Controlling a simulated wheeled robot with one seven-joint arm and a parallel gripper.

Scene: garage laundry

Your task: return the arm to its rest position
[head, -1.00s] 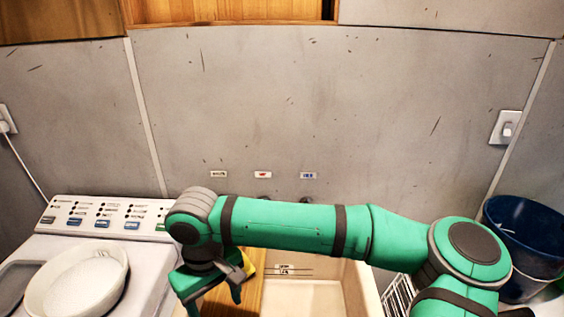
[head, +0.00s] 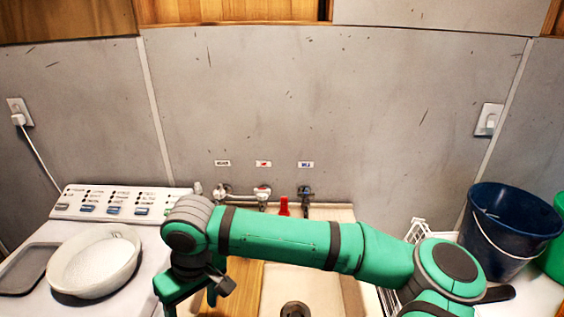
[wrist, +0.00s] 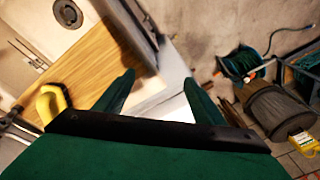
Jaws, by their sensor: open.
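My green arm stretches across the lower part of the head view, from the lower right to the left. My gripper hangs from its left end, at the gap between the washing machine and the sink, partly cut off by the picture's bottom edge. In the wrist view my gripper (wrist: 160,100) has its two green fingers apart with nothing between them. Beyond the fingers are the edge of a wooden board (wrist: 95,62) and a pale surface.
A washing machine (head: 40,290) with a white bowl (head: 97,262) stands left. The sink (head: 340,214) has taps (head: 262,193) behind it. A blue bucket (head: 510,225) stands right.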

